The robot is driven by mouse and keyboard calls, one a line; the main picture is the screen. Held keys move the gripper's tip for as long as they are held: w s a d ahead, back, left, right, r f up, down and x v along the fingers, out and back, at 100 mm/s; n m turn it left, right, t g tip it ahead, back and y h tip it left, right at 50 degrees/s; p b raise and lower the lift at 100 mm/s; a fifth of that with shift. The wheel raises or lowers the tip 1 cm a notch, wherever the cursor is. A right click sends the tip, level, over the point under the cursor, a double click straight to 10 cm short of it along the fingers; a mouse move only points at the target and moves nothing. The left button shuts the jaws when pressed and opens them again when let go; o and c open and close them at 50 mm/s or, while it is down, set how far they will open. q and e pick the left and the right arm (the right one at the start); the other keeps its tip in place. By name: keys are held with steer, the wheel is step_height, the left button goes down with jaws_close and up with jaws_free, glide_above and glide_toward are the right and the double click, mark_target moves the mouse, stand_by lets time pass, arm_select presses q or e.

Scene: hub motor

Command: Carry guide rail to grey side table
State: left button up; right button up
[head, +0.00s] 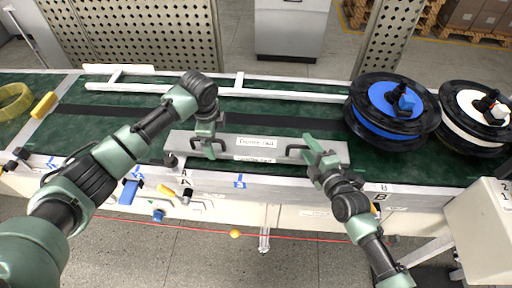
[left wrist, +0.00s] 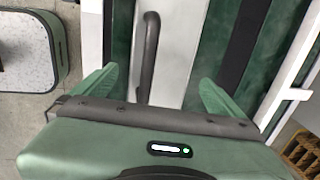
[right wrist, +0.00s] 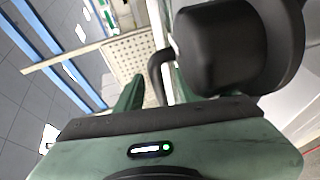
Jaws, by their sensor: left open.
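The guide rail (head: 275,148), a long grey bar with white labels and a dark bar handle near each end, lies on the green conveyor along its near edge. My left gripper (head: 209,152) is over the rail's left handle. In the left wrist view its fingers (left wrist: 160,92) are wide apart, with the handle (left wrist: 149,50) between them. My right gripper (head: 311,150) is at the right handle. In the right wrist view its fingers (right wrist: 155,90) stand closer together around the handle (right wrist: 156,70); contact is unclear. I cannot pick out the grey side table with certainty.
A blue-hubbed black wheel (head: 392,112) and a white-hubbed one (head: 474,115) lie on the belt right of the rail. A yellow ring (head: 14,100) is at far left. A white rail frame (head: 240,90) runs behind. A pale box (head: 482,222) stands at near right.

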arm_select(q)
steer(key=shift+w+f, duration=0.15)
steer(key=shift+f, duration=0.55)
steer(key=shift+w+f, duration=0.15)
steer(key=shift+f, duration=0.55)
arm_select(e)
steer(key=shift+x, duration=1.45)
arm_select(q)
steer(key=shift+c, duration=0.3)
arm_select(e)
steer(key=shift+c, duration=0.4)
arm_select(q)
steer(key=c, duration=0.5)
arm_select(e)
steer(key=c, duration=0.5)
arm_select(q)
steer(key=c, duration=0.5)
arm_select(e)
jaws_close()
arm_select(q)
steer(key=c, duration=0.9)
steer(key=shift+w+r, duration=0.1)
steer(key=shift+r, duration=0.1)
arm_select(e)
steer(key=shift+r, duration=0.25)
